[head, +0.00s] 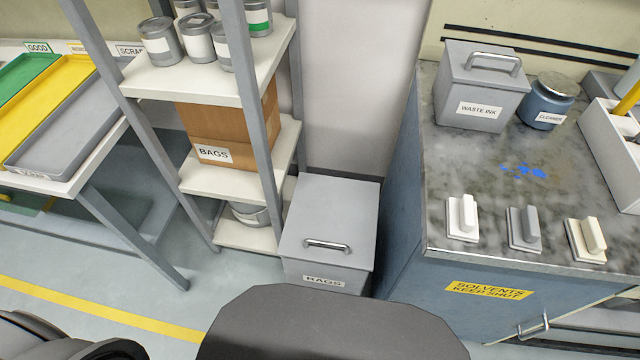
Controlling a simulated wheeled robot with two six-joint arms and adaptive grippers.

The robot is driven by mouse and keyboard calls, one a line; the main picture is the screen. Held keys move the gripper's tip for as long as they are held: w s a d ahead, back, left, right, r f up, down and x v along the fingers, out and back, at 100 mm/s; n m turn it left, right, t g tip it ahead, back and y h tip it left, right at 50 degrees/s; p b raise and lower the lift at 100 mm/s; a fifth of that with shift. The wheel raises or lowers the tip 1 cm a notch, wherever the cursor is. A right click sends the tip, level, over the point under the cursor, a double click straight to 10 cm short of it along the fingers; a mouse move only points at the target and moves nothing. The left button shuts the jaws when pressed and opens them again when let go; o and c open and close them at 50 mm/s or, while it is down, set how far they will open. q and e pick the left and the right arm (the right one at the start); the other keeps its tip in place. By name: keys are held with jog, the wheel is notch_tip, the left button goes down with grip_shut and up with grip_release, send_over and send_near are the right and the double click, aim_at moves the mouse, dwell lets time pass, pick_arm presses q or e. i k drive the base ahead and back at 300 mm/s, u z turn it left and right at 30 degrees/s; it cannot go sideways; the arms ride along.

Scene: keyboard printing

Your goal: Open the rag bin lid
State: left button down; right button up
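A grey bin (326,276) stands on the floor between the shelf rack and the blue cabinet. Its small front label looks like RAGS or BAGS; I cannot tell which. Its flat grey lid (332,212) is shut and has a metal bar handle (327,244) near the front edge. The lower front of the bin is hidden by a dark part of my own body. Neither of my grippers shows in the head view.
The shelf rack (226,90) with cans and a cardboard box (250,135) stands close on the left. The blue cabinet (400,205) is close on the right, with a waste ink container (482,88) on top. A wall is behind the bin.

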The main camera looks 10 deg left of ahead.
aim_at(330, 220)
jog(key=z, duration=2.95)
jog(key=k, duration=1.4)
jog(key=u, duration=0.5)
